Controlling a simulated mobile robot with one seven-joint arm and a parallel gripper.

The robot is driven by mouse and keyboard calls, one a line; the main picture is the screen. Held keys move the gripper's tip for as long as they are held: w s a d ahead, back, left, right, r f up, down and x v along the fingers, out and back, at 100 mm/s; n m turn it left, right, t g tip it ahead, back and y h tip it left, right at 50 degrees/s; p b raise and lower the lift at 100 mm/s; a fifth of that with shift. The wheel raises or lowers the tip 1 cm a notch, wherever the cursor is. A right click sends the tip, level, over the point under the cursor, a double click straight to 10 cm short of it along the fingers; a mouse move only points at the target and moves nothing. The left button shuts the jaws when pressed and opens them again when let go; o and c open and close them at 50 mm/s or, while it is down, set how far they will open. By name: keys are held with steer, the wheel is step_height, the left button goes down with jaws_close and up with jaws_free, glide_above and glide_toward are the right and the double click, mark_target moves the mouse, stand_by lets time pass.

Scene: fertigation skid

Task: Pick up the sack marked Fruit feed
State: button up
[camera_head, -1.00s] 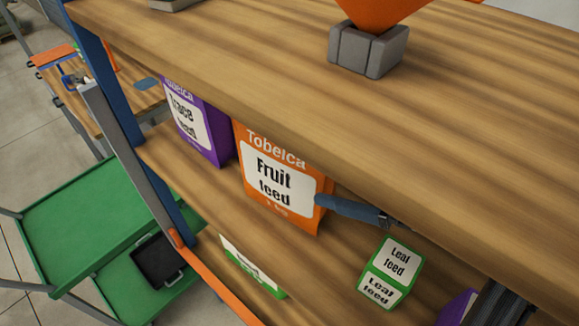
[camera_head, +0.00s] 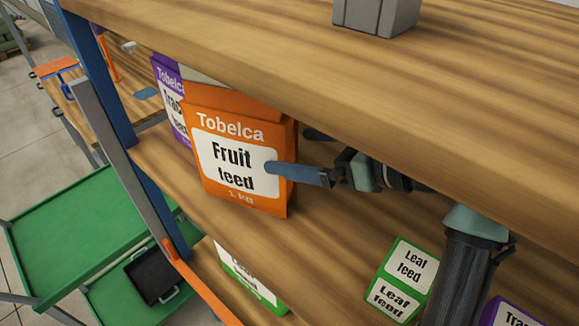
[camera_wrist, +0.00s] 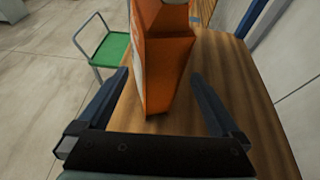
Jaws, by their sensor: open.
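The orange sack marked Fruit feed (camera_head: 236,152) stands upright on the wooden shelf under the upper board in the head view. In the wrist view the sack (camera_wrist: 168,68) shows side-on, just beyond my fingertips and between their lines. My gripper (camera_wrist: 160,85) is open, with one blue finger on each side and nothing held. In the head view one finger of my gripper (camera_head: 285,168) overlaps the right part of the sack's front label. The other finger is mostly hidden behind the sack's right edge. Whether either finger touches the sack I cannot tell.
A purple sack (camera_head: 172,105) stands left of and behind the orange one. The upper board (camera_head: 340,90) hangs close above my arm. A Leaf feed box (camera_head: 403,279) sits at the lower right. A green cart (camera_head: 75,240) stands to the left.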

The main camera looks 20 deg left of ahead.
steer(key=shift+c, duration=0.3)
jaws_close()
stand_by(1.0)
steer(key=shift+r, duration=0.1)
